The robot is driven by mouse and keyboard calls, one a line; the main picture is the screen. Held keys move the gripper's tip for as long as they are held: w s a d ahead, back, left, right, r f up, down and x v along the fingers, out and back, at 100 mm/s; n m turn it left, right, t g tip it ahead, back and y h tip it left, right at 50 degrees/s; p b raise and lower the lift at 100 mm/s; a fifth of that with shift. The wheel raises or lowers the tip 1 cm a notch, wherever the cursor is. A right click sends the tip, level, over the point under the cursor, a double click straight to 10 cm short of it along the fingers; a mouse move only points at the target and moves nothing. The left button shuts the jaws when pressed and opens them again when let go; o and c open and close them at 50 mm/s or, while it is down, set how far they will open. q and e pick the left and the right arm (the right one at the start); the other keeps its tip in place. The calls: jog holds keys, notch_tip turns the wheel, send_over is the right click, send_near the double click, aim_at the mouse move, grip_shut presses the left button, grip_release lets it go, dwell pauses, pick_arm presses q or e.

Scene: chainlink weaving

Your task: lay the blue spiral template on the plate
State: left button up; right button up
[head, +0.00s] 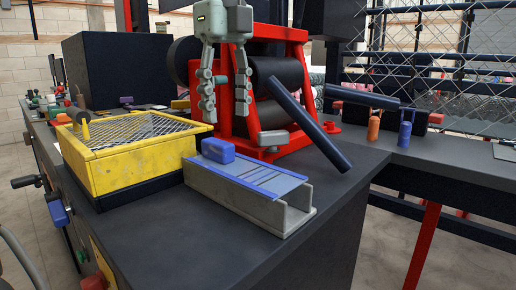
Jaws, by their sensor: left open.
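The blue spiral template (262,179) is a flat blue sheet with slanted grooves. It lies on top of the grey channel-shaped plate (270,214), near the front of the dark bench. A raised blue block (218,150) stands at the template's far left end. My left gripper (226,107) hangs above and behind that block, fingers pointing down. Its fingers are apart, with nothing seen between them, and it does not appear to touch the template. My right gripper is not in view.
A yellow mesh-topped box (112,168) stands left of the plate. A red roller machine (243,95) stands behind, with a slanted dark blue tube (311,126) projecting forward. The dark bench top (170,240) is clear in front. Chainlink mesh (440,45) hangs at the back right.

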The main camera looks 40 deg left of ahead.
aim_at(229, 145)
pick_arm(q)
jog(key=shift+w+f, duration=0.1)
jog(key=shift+w, duration=0.15)
jog(key=shift+s+f, duration=0.2)
jog(key=shift+f, duration=1.05)
notch_tip(229, 145, down, 5)
jog(key=shift+w+a, duration=0.1)
jog(key=shift+w, duration=0.05)
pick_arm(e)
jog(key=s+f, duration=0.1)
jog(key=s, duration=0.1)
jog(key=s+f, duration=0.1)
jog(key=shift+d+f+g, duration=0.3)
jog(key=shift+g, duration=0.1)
pick_arm(q)
jog(key=shift+c, duration=0.6)
grip_shut()
